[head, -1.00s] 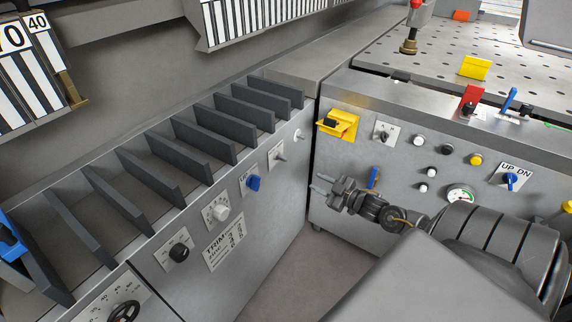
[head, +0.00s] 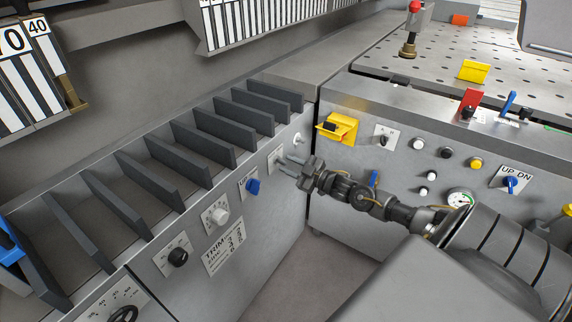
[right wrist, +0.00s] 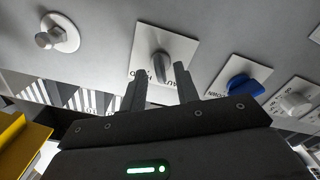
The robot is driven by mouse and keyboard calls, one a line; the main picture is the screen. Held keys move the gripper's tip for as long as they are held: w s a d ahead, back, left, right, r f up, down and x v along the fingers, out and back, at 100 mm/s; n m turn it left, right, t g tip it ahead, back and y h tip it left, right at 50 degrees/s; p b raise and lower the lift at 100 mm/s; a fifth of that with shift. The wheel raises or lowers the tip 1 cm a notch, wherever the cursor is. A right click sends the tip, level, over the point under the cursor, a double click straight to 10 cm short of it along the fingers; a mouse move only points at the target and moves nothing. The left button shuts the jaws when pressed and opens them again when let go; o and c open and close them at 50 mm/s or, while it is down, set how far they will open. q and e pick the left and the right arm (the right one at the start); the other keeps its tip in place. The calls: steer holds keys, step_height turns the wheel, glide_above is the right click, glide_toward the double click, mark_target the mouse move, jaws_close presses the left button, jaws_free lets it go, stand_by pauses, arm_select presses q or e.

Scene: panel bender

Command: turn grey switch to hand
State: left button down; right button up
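The grey switch (right wrist: 162,66) sits on a white plate with HAND and AUTO lettering, seen upside down in the right wrist view. Which label its lever points at is not clear. In the head view its plate (head: 274,158) is on the left cabinet's front, partly hidden by my right gripper. My right gripper (head: 287,165) is open and empty, its fingertips close to the switch. In the right wrist view its two fingers (right wrist: 160,84) stand on either side of the switch; contact cannot be told. My left gripper is not in view.
A blue knob (head: 252,186) and a white dial (head: 215,215) lie left of the switch, and a small round knob (head: 298,138) to its right. A yellow switch (head: 338,127) juts from the right cabinet. Dark upright dividers (head: 205,142) line the tray above.

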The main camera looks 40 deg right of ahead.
steer(key=shift+x, duration=0.85)
jaws_close()
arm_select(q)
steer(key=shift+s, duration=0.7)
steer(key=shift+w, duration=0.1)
